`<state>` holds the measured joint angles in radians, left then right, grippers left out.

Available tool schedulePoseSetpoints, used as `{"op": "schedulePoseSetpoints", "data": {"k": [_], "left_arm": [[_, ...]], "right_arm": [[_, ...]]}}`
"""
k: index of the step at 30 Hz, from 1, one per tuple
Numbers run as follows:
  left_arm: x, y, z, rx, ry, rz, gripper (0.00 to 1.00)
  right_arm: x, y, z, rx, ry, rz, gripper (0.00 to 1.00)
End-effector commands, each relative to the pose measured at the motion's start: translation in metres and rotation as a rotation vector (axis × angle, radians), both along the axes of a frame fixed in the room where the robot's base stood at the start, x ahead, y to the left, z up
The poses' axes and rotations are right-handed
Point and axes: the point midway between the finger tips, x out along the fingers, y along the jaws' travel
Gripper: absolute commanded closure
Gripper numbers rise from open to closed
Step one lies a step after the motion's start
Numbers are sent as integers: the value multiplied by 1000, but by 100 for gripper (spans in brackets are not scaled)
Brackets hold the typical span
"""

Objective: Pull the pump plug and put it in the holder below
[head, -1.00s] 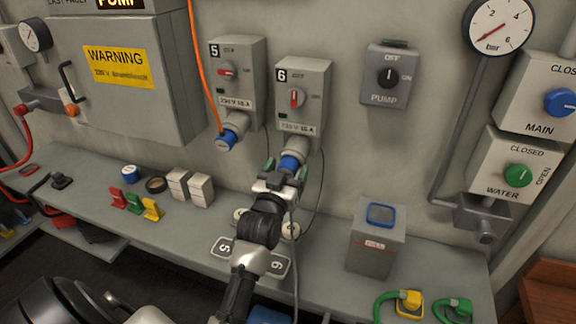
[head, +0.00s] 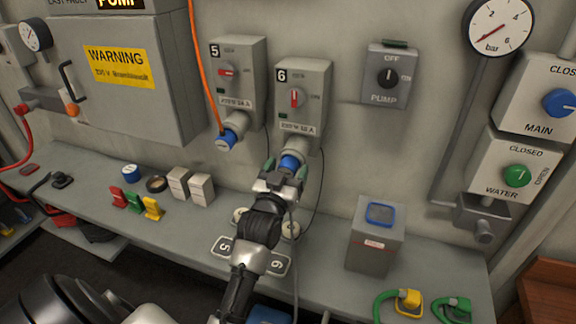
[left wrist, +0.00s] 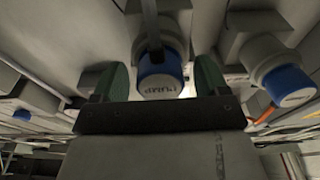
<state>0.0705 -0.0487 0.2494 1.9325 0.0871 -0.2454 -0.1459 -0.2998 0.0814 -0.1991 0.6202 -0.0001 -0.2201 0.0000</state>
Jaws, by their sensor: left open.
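The pump plug (head: 291,162) is blue-ended and sits in the grey socket under switch box 6 (head: 302,95). In the left wrist view the plug's blue cap (left wrist: 160,87) reads PUMP. My left gripper (head: 286,170) is just below the socket, open, with one green finger on each side of the plug. In the wrist view a gap shows between the plug and the fingers. Below, on the shelf, are number plate 6 (head: 278,266) and a cream round piece (head: 291,229), partly hidden by my left arm; I cannot tell which is the holder. My right gripper is out of view.
A second blue plug (head: 227,139) with an orange cable sits under box 5 (head: 238,75), close to the left; it also shows in the wrist view (left wrist: 289,84). A grey bin (head: 372,250) stands on the shelf to the right.

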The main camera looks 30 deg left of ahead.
Motion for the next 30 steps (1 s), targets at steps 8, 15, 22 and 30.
{"op": "schedulePoseSetpoints", "data": {"k": [8, 15, 22, 30], "left_arm": [[0, 0, 0, 1, 0, 0, 26], [0, 0, 1, 1, 1, 0, 26], [0, 0, 0, 1, 0, 0, 27], [0, 0, 0, 1, 0, 0, 68]], "right_arm": [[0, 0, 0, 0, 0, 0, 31], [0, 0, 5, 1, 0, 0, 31], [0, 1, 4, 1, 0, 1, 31], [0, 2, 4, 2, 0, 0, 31]]}}
